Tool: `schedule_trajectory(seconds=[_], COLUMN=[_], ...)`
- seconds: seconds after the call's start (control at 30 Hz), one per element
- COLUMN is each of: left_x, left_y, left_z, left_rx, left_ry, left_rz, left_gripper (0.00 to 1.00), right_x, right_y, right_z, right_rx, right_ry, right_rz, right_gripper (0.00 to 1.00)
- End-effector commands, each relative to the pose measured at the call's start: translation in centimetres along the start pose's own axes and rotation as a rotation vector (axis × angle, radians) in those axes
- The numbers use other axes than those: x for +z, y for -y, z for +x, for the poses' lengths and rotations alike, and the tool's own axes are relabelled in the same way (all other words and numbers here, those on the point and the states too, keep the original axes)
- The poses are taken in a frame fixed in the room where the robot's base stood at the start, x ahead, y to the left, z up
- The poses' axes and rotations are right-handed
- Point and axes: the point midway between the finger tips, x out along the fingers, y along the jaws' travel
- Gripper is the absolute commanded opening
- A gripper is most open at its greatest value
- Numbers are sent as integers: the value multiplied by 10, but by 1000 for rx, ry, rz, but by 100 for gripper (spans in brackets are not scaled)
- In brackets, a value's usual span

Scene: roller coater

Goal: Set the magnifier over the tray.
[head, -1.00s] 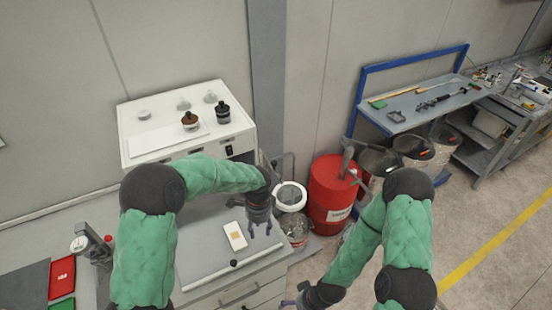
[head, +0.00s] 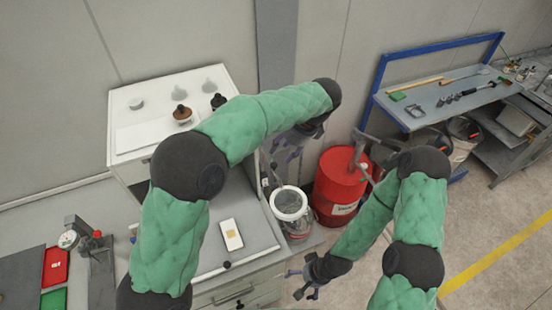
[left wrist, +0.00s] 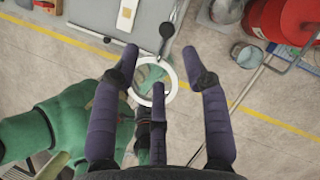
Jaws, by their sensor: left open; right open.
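The magnifier is a white ring (head: 288,203) at the bench's right edge in the head view. In the left wrist view the ring (left wrist: 138,93) lies below my fingers, partly covered by one of them. The tray, apparently the small white piece with a tan square (head: 231,235), lies on the grey bench top to the ring's left. It also shows in the left wrist view (left wrist: 126,16). My left gripper (head: 283,172) is open and empty above the ring, with no clear contact. My right gripper (head: 303,284) is open and empty, low beside the bench.
A white machine (head: 165,90) with knobs stands at the back left. A red drum (head: 338,190) stands right of the bench. A blue-framed workbench (head: 450,95) with tools is farther right. Red and green pieces (head: 55,268) lie at far left. Open floor is at right.

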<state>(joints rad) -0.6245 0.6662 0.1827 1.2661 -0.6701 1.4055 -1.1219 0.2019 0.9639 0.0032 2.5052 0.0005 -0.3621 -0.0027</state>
Motion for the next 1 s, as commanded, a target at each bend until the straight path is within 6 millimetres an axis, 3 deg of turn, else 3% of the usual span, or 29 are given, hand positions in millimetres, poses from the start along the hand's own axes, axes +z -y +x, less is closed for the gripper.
schedule_trajectory(seconds=[0.2, 0.4, 0.6, 0.9, 1.0], left_x=[0, 0, 0, 0, 0], left_y=[-1, 0, 0, 0, 0], left_z=[42, 70, 84, 86, 86], left_rx=[6, 3, 2, 1, 1], left_ry=[1, 0, -1, 0, 0], left_rz=[1, 1, 0, 0, 0], left_gripper=[46, 46, 46, 46, 20], right_x=[-2, -1, -1, -1, -1], right_y=[1, 2, 2, 2, 2], right_z=[-3, -6, -7, -7, -7], right_rx=[0, 0, 0, 0, 0], right_ry=[-3, -3, -3, -3, -3], right_rz=[1, 1, 1, 1, 1], right_gripper=[100, 100, 100, 100, 100])
